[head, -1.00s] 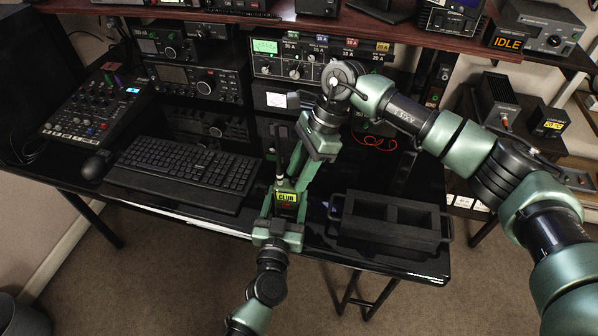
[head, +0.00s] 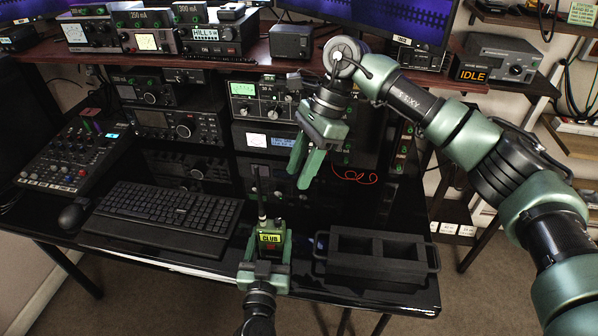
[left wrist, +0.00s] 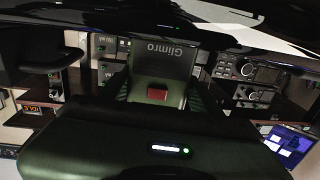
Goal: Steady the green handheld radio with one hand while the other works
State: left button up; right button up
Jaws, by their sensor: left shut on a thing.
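The green handheld radio (head: 270,238) stands upright near the front edge of the black desk, with a yellow "CLUB" label and its antenna pointing up. My left gripper (head: 265,262) is shut on its lower part from the front. In the left wrist view the radio (left wrist: 160,65) fills the space between the fingers, showing "Glimro" lettering and a red button (left wrist: 158,92). My right gripper (head: 304,165) hangs above the desk, behind and to the right of the radio, apart from it. Its fingers point down and look parted, with nothing seen between them.
A black tray with compartments (head: 327,268) lies right of the radio. A keyboard (head: 165,212) and mouse (head: 73,214) lie to the left, with a mixer (head: 72,165) beyond. Stacked radio equipment (head: 262,100) lines the back. A red cable (head: 352,176) lies behind the right gripper.

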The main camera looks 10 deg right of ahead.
pick_arm(q)
jog(key=shift+f, duration=0.25)
jog(key=o, duration=1.8)
jog(key=shift+r, duration=0.1)
